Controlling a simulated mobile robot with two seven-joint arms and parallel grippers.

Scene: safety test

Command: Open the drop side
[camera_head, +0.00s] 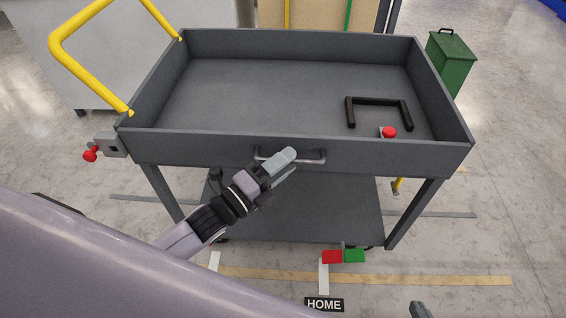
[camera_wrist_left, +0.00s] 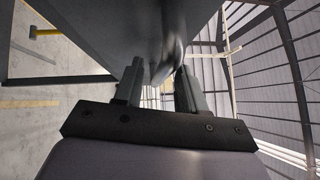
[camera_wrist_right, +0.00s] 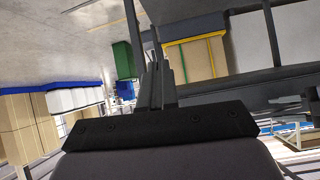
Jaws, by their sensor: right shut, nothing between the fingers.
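A grey cart (camera_head: 290,85) stands in front of me, with a raised rim around its bed. Its near side panel (camera_head: 400,152) stands upright and carries a metal handle (camera_head: 316,160). My left gripper (camera_head: 285,163) is at this handle, its fingers spread on either side of the bar; one finger covers part of the bar. The left wrist view shows the fingers (camera_wrist_left: 158,88) apart, with the panel close beyond them. A latch block with a red knob (camera_head: 90,154) sits at the panel's left end. My right gripper (camera_wrist_right: 157,85) is shut and empty, away from the panel.
A yellow push handle (camera_head: 60,55) rises at left. Red (camera_head: 332,257) and green (camera_head: 354,256) pedals sit low in front. A green bin (camera_head: 450,65) stands behind right.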

